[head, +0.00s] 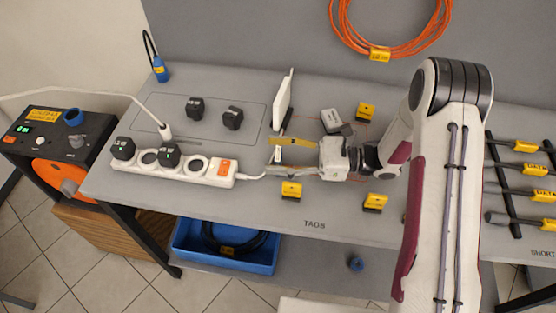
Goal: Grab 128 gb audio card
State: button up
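No label reading 128 GB can be made out, so I cannot tell which item is the audio card. My gripper (276,156) reaches left, low over the grey table. Its fingers are spread, one behind and one in front. A small pale piece (277,154) with a dark mark shows between the fingertips, apart from the front finger; I cannot tell whether it is touched. A grey-white box (331,120) lies behind my gripper. Yellow tags on dark bases stand around it: back (366,111), front left (291,190) and front right (375,201).
A white upright panel (284,98) stands just behind the fingertips. A white power strip (176,168) with black plugs lies left. Two black adapters (195,108) sit behind it. Tools with yellow labels (527,146) lie on a rack at right. A blue bin (226,257) sits below.

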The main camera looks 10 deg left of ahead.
aim_at(278, 154)
jog(key=c, duration=1.1)
jog(key=shift+o, duration=0.2)
jog(key=shift+r, duration=0.2)
jog(key=shift+r, duration=4.8)
